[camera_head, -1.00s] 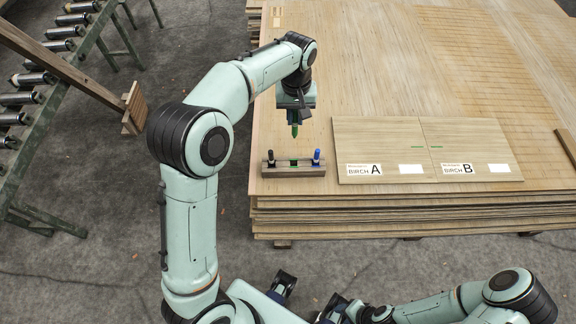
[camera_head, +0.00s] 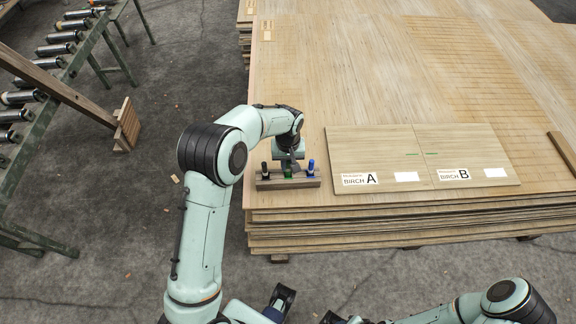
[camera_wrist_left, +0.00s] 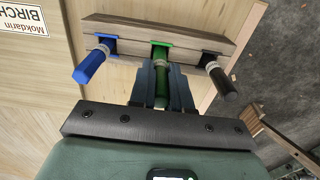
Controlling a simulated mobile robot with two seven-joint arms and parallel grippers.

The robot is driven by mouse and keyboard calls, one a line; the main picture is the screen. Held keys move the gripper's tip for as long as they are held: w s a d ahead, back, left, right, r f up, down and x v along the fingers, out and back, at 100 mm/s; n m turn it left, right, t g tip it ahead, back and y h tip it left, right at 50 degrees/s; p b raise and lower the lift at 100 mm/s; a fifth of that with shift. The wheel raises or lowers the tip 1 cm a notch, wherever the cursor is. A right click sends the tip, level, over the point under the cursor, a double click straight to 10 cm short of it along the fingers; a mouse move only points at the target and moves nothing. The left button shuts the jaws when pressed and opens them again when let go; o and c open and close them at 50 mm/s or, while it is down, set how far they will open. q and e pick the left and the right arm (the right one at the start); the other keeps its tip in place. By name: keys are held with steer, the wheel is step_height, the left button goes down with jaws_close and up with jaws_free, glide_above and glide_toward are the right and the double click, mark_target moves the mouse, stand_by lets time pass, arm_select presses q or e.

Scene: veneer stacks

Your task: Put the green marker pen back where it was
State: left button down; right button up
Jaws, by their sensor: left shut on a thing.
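My left gripper (camera_head: 288,166) is over the middle of a small wooden pen rack (camera_head: 265,185), shut on the green marker pen (camera_head: 288,173). In the left wrist view the green pen (camera_wrist_left: 160,54) stands between the fingers, with its lower end at the rack's green-marked middle slot. The fingers hide part of it, and I cannot tell how deep it sits. A black pen (camera_head: 264,169) and a blue pen (camera_head: 311,167) stand in the outer slots, either side of the gripper.
Boards BIRCH A (camera_head: 375,140) and BIRCH B (camera_head: 468,145) lie right of the rack. Board A bears a short green line. All rest on the large veneer stack (camera_head: 340,60), whose front edge is close to the rack. A roller conveyor (camera_head: 85,55) stands far left.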

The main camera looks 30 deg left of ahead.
arm_select(q)
steer(key=shift+f, duration=0.8)
steer(key=shift+f, duration=0.1)
steer(key=c, duration=1.5)
jaws_free()
steer(key=shift+f, duration=0.1)
steer(key=o, duration=0.4)
step_height(320, 180, up, 12)
steer(key=shift+r+p, duration=0.25)
steer(key=shift+p, duration=0.25)
